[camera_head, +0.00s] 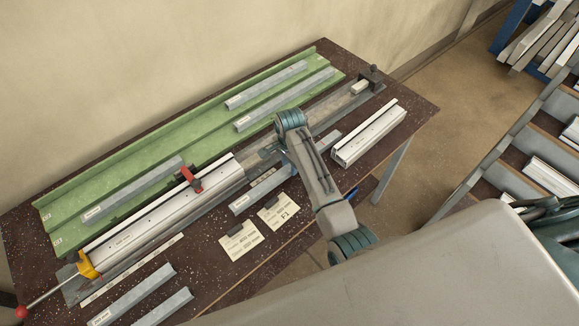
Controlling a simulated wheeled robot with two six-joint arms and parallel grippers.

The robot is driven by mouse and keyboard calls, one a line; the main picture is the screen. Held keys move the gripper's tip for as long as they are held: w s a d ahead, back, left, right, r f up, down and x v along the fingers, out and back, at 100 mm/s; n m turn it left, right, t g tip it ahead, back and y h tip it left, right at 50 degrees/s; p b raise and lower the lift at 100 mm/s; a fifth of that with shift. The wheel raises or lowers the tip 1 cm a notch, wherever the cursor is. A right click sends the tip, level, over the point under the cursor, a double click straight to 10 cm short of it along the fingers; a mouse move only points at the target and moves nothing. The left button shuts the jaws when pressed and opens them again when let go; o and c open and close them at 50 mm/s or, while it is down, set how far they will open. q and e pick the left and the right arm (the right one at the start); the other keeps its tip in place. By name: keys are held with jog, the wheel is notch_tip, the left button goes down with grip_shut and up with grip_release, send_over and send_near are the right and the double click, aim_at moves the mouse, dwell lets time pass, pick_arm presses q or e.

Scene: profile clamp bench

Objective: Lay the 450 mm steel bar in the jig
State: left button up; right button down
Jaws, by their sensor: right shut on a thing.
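A grey steel bar (257,195) with a small label at its near end runs diagonally behind my right arm; its far end shows right of the arm. My right gripper (286,163) is shut on this bar around its middle, mostly hidden by my own arm. The bar lies just in front of the long jig (325,108); I cannot tell whether it is raised off the table. The jig's left half carries a white profile (150,228) with a red clamp (190,180). Its right half shows a bare stretch up to a dark end stop (375,75). My left gripper is not in view.
A green tray (130,145) behind the jig holds several grey bars. More bars (133,295) lie at the front left. A white profile block (368,132) stands at right. Two paper cards (241,240) lie in front. A yellow block (88,266) and red-knobbed lever (22,312) sit at the jig's left end.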

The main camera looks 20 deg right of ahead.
jog(key=shift+f, duration=1)
jog(key=shift+f, duration=0.1)
jog(key=c, duration=1.1)
grip_release()
